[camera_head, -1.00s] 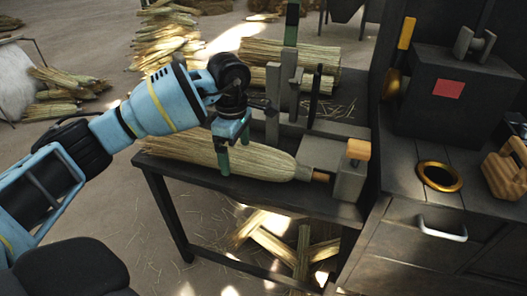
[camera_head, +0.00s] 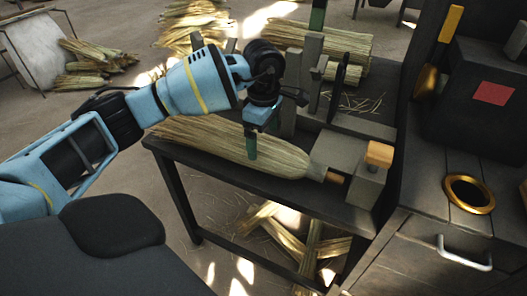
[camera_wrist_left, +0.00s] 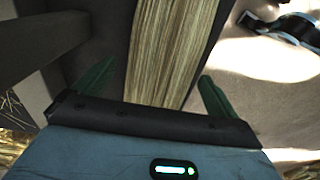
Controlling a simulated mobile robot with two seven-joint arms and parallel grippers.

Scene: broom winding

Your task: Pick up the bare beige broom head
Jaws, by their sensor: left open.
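The bare beige broom head (camera_head: 225,147) lies on its side on the dark bench. Its bristles point left, and its narrow end tapers right toward a grey block with a short wooden stub. My left gripper (camera_head: 251,144) is over the broom head, fingers pointing down. In the left wrist view, the straw (camera_wrist_left: 172,50) runs between the two green fingers (camera_wrist_left: 155,85), with a gap visible on each side. The gripper is open; I cannot tell how far down the fingers reach around the straw. My right gripper does not show.
The dark bench (camera_head: 205,160) carries grey upright posts (camera_head: 310,75) close behind the gripper and a grey block with an orange knob (camera_head: 379,153) at right. A straw bundle (camera_head: 345,45) lies behind. A cabinet with a gold ring (camera_head: 468,193) stands at right.

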